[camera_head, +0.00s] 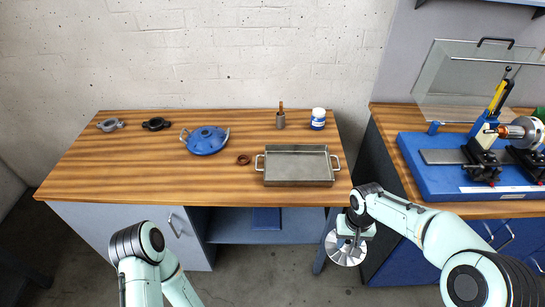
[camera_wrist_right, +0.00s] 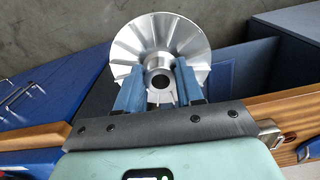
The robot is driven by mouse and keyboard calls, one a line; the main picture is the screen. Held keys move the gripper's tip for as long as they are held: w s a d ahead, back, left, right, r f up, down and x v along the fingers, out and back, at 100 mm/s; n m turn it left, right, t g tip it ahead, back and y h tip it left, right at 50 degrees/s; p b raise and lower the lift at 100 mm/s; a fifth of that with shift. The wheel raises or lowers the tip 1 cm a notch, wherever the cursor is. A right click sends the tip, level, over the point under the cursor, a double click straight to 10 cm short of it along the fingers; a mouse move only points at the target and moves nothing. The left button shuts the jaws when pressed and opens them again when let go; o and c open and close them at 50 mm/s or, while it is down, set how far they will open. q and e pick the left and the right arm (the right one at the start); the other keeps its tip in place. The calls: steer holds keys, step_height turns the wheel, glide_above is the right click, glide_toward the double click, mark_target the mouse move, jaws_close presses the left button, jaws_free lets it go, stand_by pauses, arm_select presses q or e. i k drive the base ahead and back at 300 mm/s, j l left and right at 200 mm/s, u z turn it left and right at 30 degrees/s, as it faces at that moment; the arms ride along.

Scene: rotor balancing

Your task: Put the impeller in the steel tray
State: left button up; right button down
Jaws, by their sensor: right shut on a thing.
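The impeller is a silver bladed disc with a round hub. In the head view the impeller (camera_head: 344,250) hangs in front of the bench's right end, below the tabletop. In the right wrist view the impeller (camera_wrist_right: 128,45) fills the upper middle. My right gripper (camera_wrist_right: 158,82) is shut on its hub, one blue finger on each side; in the head view the gripper (camera_head: 352,236) partly covers the disc. The steel tray (camera_head: 298,182) lies empty on the wooden bench near its front right, handles at both ends. Of my left arm only links show at the lower left; its gripper is out of view.
A blue round housing (camera_head: 205,140), a small brown ring (camera_head: 243,159), a cup with a brown tool (camera_head: 281,120) and a blue-and-white jar (camera_head: 318,118) stand on the bench. Two clamps lie at the far left. A blue balancing machine (camera_head: 470,165) stands on the right bench, across a gap.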

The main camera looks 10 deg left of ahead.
mark_target(297, 173)
steer(key=i+l+u, duration=0.15)
steer(key=i+u, duration=0.25)
steer(key=i+l+u, duration=0.2)
steer(key=u, duration=0.2)
steer(key=i+l+u, duration=0.2)
steer(key=l+u, duration=0.2)
steer(key=j, duration=0.1)
